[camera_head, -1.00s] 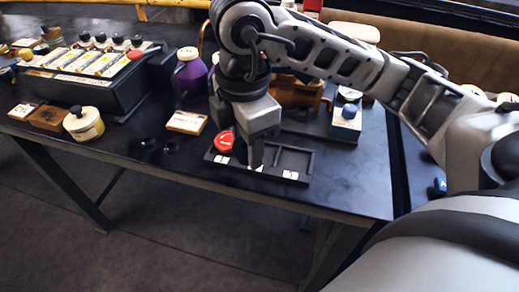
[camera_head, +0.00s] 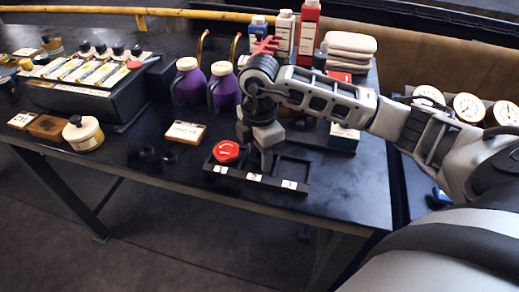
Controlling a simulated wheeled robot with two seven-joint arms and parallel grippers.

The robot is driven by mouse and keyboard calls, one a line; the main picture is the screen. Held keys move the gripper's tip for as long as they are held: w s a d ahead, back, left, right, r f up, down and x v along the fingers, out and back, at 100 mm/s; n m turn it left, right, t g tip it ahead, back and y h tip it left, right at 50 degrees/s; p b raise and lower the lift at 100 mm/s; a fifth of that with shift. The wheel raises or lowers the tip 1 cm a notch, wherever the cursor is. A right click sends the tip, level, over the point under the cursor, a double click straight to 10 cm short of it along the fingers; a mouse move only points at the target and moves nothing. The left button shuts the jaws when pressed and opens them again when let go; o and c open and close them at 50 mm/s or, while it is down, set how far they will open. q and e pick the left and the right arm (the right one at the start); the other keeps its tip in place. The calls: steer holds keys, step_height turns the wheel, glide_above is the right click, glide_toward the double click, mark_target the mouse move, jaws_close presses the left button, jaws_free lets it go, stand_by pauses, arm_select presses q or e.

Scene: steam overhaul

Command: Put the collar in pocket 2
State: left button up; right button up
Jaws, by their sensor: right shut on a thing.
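The black tray (camera_head: 296,187) lies near the table's front edge, with numbered white labels along its front. A red round knob with white marks (camera_head: 226,152) sits in its left pocket. My right gripper (camera_head: 266,165) points down at the middle pocket, behind the label that reads 2. Its fingers are shut, with their tips low at the tray. The collar between them is hidden by the fingers, and I cannot tell whether it touches the pocket floor. The right pocket (camera_head: 292,170) looks empty. My left gripper is out of view.
Two small dark round parts (camera_head: 158,155) and a labelled block (camera_head: 185,132) lie left of the tray. Purple bottles (camera_head: 223,92) stand behind it. A cream jar (camera_head: 83,133) and a control box (camera_head: 95,85) are farther left.

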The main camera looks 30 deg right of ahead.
steer(key=shift+f, duration=0.2)
steer(key=o, duration=1.1)
step_height(320, 180, up, 12)
steer(key=shift+r, duration=0.25)
